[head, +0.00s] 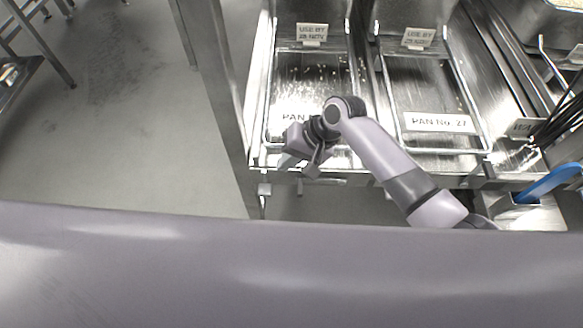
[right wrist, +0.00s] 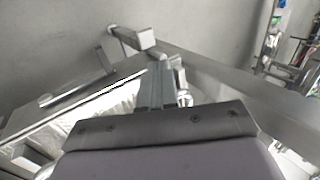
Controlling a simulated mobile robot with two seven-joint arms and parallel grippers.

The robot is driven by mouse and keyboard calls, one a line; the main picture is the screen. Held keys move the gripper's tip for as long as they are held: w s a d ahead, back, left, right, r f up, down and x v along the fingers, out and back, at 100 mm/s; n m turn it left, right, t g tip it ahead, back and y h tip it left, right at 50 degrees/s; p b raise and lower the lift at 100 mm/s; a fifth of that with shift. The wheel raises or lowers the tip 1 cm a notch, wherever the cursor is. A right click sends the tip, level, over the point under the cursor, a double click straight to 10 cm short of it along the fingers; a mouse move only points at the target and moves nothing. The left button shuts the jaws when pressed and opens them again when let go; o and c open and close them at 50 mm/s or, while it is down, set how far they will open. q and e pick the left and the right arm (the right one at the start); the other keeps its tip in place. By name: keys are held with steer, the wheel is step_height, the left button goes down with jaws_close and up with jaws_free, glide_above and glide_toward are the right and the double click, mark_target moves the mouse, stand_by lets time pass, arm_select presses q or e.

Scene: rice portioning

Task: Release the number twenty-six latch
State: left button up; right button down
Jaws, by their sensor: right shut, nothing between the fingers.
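The left pan (head: 310,75) has a label reading "PAN", with its number hidden behind my right arm; the pan beside it is marked "PAN No. 27" (head: 437,122). My right gripper (head: 288,161) is shut and empty at the front left corner of the left pan. In the right wrist view its fingers (right wrist: 157,84) point at a metal rail, close to a square metal bar (right wrist: 138,40) that sticks out. I cannot tell whether they touch it or whether this bar is the number twenty-six latch. My left gripper is not in view.
"USE BY" tags (head: 312,33) stand at the back of both pans. A holder with a blue-handled tool (head: 550,183) is at the right. A metal post (head: 215,80) runs along the left of the counter. The grey floor (head: 110,120) beyond is open.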

steer(key=shift+a+r, duration=0.2)
steer(key=shift+r, duration=0.65)
steer(key=shift+a+r, duration=0.15)
steer(key=shift+r, duration=0.65)
steer(key=shift+f, duration=0.1)
steer(key=s+d+f+t, duration=0.6)
steer(key=d+f, duration=0.3)
steer(key=s+d+n+t+h, duration=0.1)
steer(key=s+d+t+h, duration=0.1)
steer(key=s+d, duration=0.3)
steer(key=s+d+n+t+h, duration=0.1)
steer(key=s+d, duration=0.4)
steer(key=d, duration=0.5)
steer(key=shift+d+r+t+h, duration=0.2)
steer(key=shift+r+t+h, duration=0.35)
steer(key=shift+t, duration=0.35)
steer(key=shift+s+f, duration=0.1)
steer(key=shift+f, duration=0.1)
